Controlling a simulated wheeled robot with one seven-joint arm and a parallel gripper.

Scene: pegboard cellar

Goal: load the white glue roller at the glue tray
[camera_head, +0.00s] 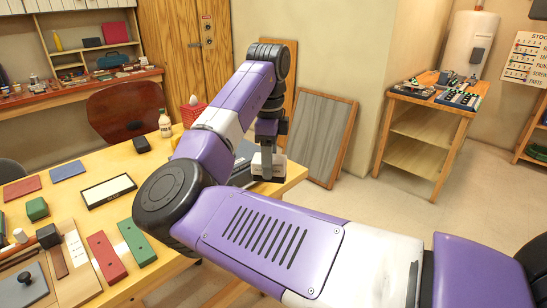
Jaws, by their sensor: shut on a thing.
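My gripper (267,151) points down at the right end of the yellow wooden table (198,262). It is shut on a pale, whitish thing (267,168), which looks like the white glue roller; the jaws cover much of it. A dark, flat, tray-like thing (241,174) lies beside and partly under the gripper. It may be the glue tray, but my arm hides most of it. I cannot tell whether the held thing touches it.
A black-framed white panel (108,190), red block (106,257), green block (137,243) and black block (141,145) lie on the table. A white bottle (165,124) and red box (192,111) stand at its back. A chair (128,115) stands behind. Floor is clear at right.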

